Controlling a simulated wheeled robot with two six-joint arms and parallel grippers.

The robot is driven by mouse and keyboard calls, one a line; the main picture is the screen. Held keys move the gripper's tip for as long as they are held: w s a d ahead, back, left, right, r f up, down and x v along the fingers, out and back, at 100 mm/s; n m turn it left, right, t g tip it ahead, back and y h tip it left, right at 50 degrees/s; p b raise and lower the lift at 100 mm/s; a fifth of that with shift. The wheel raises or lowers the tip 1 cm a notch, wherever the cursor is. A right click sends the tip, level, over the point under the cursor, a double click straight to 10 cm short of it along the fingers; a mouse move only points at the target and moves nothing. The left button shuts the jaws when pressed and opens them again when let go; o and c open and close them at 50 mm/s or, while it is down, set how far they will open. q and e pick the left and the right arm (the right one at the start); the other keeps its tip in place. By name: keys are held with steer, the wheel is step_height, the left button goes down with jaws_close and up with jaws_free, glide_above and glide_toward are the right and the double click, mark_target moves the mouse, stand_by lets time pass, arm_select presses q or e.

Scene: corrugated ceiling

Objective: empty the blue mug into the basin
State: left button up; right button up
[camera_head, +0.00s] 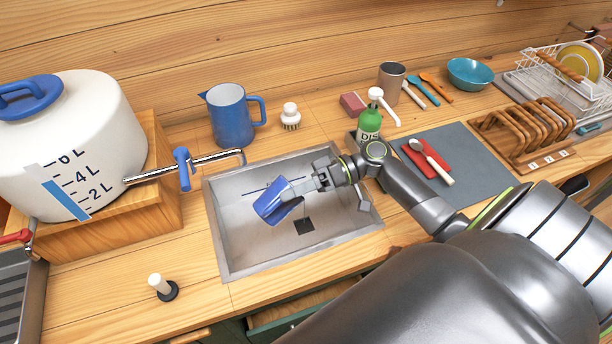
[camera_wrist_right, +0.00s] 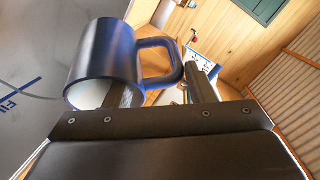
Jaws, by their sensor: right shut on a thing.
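The blue mug (camera_head: 268,204) hangs tipped over inside the outline of the basin (camera_head: 250,252), a grey metal sink with a dark square drain. My right gripper (camera_head: 302,188) reaches in from the right and is shut on the mug's handle. In the right wrist view the mug (camera_wrist_right: 100,58) lies to the left, with its handle between the fingers (camera_wrist_right: 165,88) and part of its pale inside showing. I cannot see any liquid in it or falling from it. My left gripper is not in view.
A tap (camera_head: 215,158) from the white tank (camera_head: 75,140) reaches over the basin's back left corner. A blue pitcher (camera_head: 232,116) and brush (camera_head: 290,117) stand behind. A green soap bottle (camera_head: 369,124) stands near the back right corner. A small stopper (camera_head: 160,285) stands front left.

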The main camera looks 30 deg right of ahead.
steer(key=shift+d+r+y+b, duration=0.25)
steer(key=shift+d+y+b, duration=0.25)
steer(key=shift+y+b, duration=0.35)
stand_by(0.3)
steer(key=shift+w+d+r+m+t+y+b, duration=0.15)
steer(key=shift+d+m+t+y+b, duration=0.2)
steer(key=shift+d+y+b, duration=0.6)
stand_by(0.4)
steer(key=shift+d+r, duration=0.25)
steer(key=shift+r, duration=0.1)
steer(key=shift+d+r+m+t+y, duration=0.2)
steer(key=shift+d+r+y, duration=0.15)
steer(key=shift+r, duration=0.35)
steer(key=shift+d+r+m+t+y, duration=0.1)
steer(key=shift+d+r+m+y, duration=0.15)
steer(key=shift+r, duration=0.5)
steer(key=shift+d+r+m+t+y, duration=0.15)
steer(key=shift+d+r+y, duration=0.2)
steer(key=shift+r, duration=0.35)
